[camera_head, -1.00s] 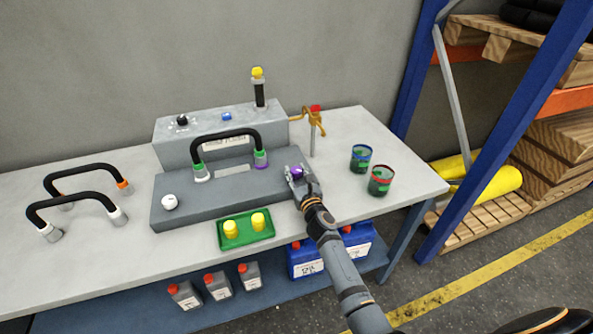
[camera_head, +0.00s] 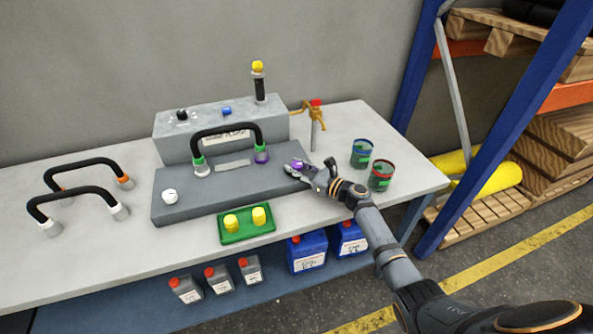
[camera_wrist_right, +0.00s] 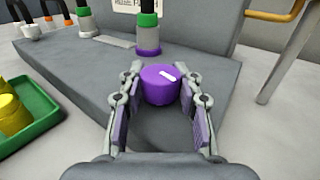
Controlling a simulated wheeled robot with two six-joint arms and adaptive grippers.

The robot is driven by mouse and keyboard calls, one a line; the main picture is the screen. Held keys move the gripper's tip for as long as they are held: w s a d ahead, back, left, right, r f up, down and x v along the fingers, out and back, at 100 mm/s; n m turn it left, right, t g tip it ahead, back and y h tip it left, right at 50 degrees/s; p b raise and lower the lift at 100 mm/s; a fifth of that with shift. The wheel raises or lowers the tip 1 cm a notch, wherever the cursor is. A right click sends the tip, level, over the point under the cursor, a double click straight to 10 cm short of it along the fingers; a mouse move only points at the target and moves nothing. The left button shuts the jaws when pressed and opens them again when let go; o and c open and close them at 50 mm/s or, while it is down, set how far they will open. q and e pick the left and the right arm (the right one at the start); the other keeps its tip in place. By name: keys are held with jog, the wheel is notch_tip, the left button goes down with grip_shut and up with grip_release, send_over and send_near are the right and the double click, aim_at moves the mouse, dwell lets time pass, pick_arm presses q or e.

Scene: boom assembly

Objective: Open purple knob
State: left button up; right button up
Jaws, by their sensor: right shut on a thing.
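The purple knob (camera_wrist_right: 160,84) sits on the right end of the grey base block (camera_head: 215,191). In the head view the purple knob (camera_head: 297,164) is partly hidden by my right gripper (camera_head: 300,168). In the wrist view the fingers of my right gripper (camera_wrist_right: 160,90) stand on both sides of the knob and are shut on it. My left gripper is not in view.
A black hose (camera_head: 226,131) with green and purple ends stands on the block behind the knob. Two cans (camera_head: 361,154) stand to the right of my gripper. A green tray (camera_head: 246,229) with yellow pieces lies in front. A white knob (camera_head: 170,196) is at the block's left.

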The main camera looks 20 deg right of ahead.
dwell(0.5)
jog(key=o, duration=1.2)
jog(key=shift+s+d+f, duration=0.1)
jog(key=shift+s+d, duration=0.1)
jog(key=shift+d, duration=0.05)
jog(key=v, duration=1.1)
jog(key=shift+s+d, duration=0.15)
jog(key=shift+d, duration=0.1)
